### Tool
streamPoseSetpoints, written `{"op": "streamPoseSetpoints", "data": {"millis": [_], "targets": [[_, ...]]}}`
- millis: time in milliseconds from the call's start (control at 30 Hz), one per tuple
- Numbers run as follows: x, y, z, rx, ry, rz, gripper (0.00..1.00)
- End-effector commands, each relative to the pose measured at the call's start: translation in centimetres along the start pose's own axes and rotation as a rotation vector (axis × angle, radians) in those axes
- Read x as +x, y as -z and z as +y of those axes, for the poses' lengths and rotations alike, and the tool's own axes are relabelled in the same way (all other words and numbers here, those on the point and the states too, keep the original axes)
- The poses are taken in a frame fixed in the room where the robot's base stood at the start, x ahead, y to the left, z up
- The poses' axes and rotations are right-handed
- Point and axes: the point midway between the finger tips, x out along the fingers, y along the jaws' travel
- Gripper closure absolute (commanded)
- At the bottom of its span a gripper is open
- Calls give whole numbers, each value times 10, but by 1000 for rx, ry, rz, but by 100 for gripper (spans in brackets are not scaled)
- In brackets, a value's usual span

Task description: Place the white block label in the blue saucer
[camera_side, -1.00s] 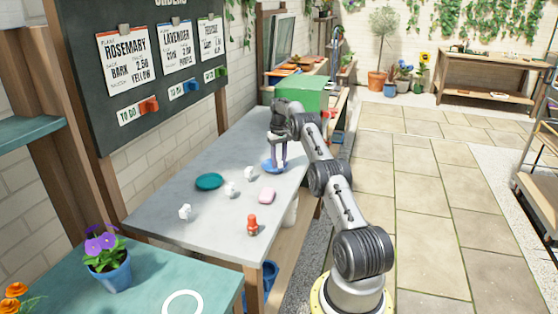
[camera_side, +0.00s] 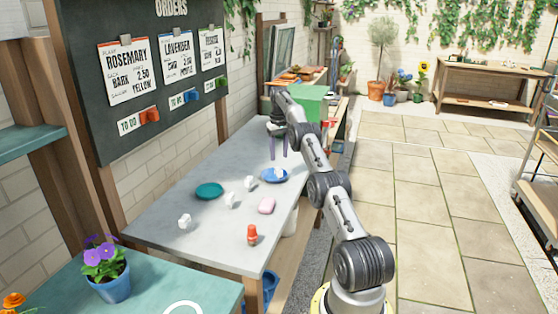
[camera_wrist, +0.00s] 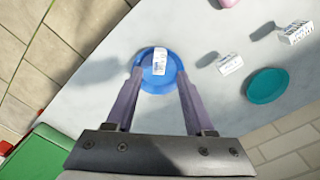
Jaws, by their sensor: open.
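A white block label (camera_side: 279,173) with dark print lies in the blue saucer (camera_side: 266,178) at the far part of the grey table. In the wrist view the white block label (camera_wrist: 160,62) sits toward the upper part of the blue saucer (camera_wrist: 157,85). My gripper (camera_side: 279,157) is open and empty above the saucer, its purple fingers pointing down. In the wrist view my gripper (camera_wrist: 159,75) has its fingers spread on either side of the saucer, apart from the block.
Other white blocks (camera_side: 250,183), (camera_side: 230,201) and (camera_side: 185,221) stand on the table. A teal saucer (camera_side: 209,191), a pink item (camera_side: 266,206) and a red-orange bottle (camera_side: 252,235) are there too. A green box (camera_side: 305,103) stands behind my gripper.

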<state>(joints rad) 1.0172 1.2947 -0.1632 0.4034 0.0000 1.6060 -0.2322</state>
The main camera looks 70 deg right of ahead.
Motion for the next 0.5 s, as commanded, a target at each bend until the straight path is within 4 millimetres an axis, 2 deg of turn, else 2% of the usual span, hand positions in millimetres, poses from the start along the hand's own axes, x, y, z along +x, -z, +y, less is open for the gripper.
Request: {"op": "streamPoseSetpoints", "data": {"millis": [167,267,367,500], "targets": [[-15,1,-10,-12,-2,8,46],[-40,1,-35,-43,-5,27,46],[-78,-5,-76,-91,-9,59,46],[-129,-30,-138,-167,-10,103,46]]}}
